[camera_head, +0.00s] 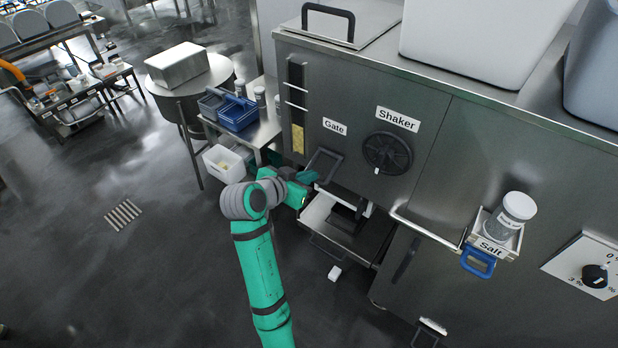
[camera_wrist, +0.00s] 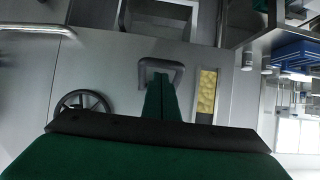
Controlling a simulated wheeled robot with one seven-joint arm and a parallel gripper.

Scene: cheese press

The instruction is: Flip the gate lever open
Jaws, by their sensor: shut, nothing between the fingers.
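The gate lever (camera_head: 325,162) is a dark U-shaped handle on the steel machine front, below the "Gate" label (camera_head: 335,127). In the wrist view the lever (camera_wrist: 161,64) shows as a dark loop near the middle. My gripper (camera_head: 309,177) is at the lever's lower left in the head view. In the wrist view its green fingers (camera_wrist: 165,82) are together with nothing between them, and their tips overlap the inside of the loop. I cannot tell whether they touch the lever.
An open drawer or tray (camera_head: 340,222) juts out below the lever. The black shaker wheel (camera_head: 388,152) is to the right. A side table with a blue bin (camera_head: 238,114) and a white bin (camera_head: 224,164) stand to the left. A small white block (camera_head: 334,273) lies on the floor.

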